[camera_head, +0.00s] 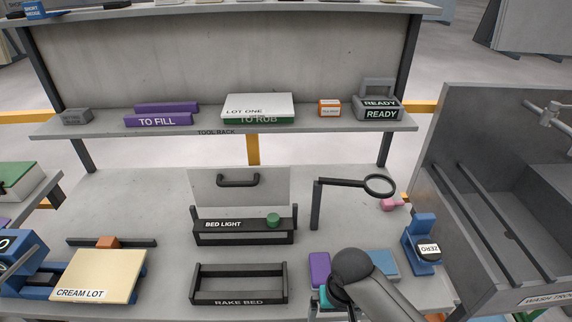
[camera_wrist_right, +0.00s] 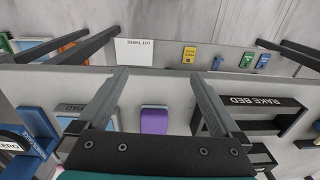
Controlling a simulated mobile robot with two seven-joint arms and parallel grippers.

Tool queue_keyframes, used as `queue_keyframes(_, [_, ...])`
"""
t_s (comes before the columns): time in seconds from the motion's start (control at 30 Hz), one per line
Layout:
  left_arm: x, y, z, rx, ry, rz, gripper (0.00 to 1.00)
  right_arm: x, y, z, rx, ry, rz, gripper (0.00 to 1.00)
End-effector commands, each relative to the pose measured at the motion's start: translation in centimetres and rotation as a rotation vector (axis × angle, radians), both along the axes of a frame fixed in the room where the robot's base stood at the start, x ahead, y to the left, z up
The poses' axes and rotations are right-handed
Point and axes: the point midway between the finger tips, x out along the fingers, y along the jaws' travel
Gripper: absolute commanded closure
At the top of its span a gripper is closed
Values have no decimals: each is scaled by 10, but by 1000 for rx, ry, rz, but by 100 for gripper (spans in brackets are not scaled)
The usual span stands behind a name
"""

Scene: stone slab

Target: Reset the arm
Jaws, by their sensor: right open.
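My right arm reaches in from the bottom right of the head view, its dark rounded wrist (camera_head: 352,268) over the front of the slab. My right gripper (camera_wrist_right: 160,78) is open in the right wrist view, its two fingers wide apart with nothing held. A purple block (camera_wrist_right: 154,119) shows between the fingers in that view, on the slab below. The same purple block (camera_head: 319,268) shows just left of my wrist in the head view. My left gripper is not in view.
The rake bed frame (camera_head: 238,301) stands left of my wrist, the bed light (camera_head: 244,238) behind it. A magnifier on a post (camera_head: 316,205) rises behind my wrist. A blue device (camera_head: 422,240) and a grey trough (camera_head: 490,200) are to the right. The slab's back left is clear.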

Motion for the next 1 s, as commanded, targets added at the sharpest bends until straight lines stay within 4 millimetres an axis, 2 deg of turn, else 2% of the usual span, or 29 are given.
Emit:
queue_keyframes(0.03, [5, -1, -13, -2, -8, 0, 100, -1, -3, -28, 7, -4, -9, 0])
queue_keyframes(0.17, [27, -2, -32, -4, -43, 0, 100, -10, -13, -91, 21, -22, -21, 0])
queue_keyframes(0.27, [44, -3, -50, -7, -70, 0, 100, -26, -25, -150, 21, -37, -23, 0])
queue_keyframes(0.4, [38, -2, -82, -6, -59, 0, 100, -68, -47, -242, 7, -59, -6, 0])
queue_keyframes(0.47, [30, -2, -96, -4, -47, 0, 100, -93, -57, -279, -3, -66, 11, 0])
queue_keyframes(0.5, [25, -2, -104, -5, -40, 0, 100, -111, -62, -302, -10, -70, 23, 0])
queue_keyframes(0.6, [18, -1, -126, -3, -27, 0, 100, -163, -75, -355, -27, -74, 67, 0])
queue_keyframes(0.7, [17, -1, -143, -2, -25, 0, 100, -215, -82, -393, -38, -74, 114, 0])
queue_keyframes(0.83, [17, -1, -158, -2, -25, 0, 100, -267, -86, -421, -43, -75, 166, 0])
queue_keyframes(0.9, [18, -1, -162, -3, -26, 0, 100, -284, -87, -428, -42, -77, 184, 0])
queue_keyframes(1.0, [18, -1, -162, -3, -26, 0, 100, -286, -87, -428, -42, -78, 186, 0])
